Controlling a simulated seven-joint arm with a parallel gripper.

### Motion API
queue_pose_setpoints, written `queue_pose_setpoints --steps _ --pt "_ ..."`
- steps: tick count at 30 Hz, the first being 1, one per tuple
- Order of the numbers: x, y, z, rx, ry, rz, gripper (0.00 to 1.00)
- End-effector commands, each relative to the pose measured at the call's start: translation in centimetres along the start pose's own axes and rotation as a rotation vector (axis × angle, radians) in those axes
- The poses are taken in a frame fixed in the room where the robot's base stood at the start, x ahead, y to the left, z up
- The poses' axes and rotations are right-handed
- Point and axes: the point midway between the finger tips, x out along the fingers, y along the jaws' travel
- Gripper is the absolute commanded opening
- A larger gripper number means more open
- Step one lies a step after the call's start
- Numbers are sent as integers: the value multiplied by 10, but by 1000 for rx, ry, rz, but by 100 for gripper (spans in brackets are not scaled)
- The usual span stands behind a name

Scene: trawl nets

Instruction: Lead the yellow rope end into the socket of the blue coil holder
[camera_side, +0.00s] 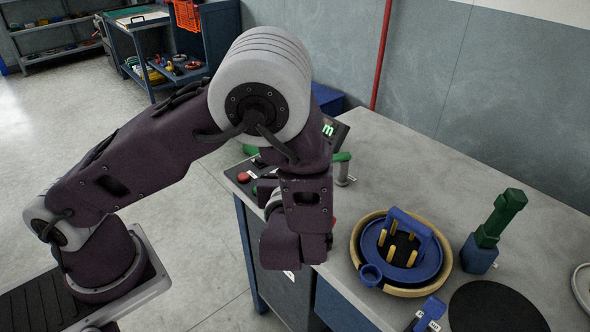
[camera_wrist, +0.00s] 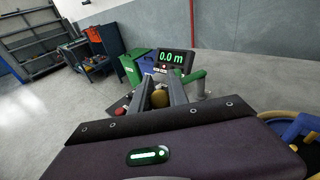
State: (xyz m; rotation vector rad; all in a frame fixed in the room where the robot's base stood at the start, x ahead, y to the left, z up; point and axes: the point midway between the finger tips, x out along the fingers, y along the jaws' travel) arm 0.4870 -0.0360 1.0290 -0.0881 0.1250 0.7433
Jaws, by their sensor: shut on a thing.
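The blue coil holder (camera_side: 428,262) lies on the bench at the right of the side view, with a handle and several yellow pegs. A tan-yellow ring (camera_side: 357,240) surrounds it. A small round blue socket (camera_side: 371,275) sits at its front left. Part of the holder shows at the right edge of the wrist view (camera_wrist: 306,128). My gripper (camera_wrist: 160,79) is shut on the yellow rope end (camera_wrist: 159,98), a rounded yellow-brown piece between the fingers. In the side view my wrist hides the fingers and the rope end. The gripper is left of the holder, apart from it.
A display (camera_wrist: 176,62) reading 0.0 m stands beyond the fingers, near a green-handled metal part (camera_side: 343,170). Right of the holder are a green-and-blue upright tool (camera_side: 490,230) and a black disc (camera_side: 497,307). The bench behind the holder is clear.

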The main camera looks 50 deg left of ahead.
Motion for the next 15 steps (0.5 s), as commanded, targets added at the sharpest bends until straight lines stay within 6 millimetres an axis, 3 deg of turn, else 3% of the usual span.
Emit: queue_pose_setpoints --steps 8,15 --pt "-30 -49 -36 23 228 -75 0" --pt "-77 -115 -36 116 418 -293 0"
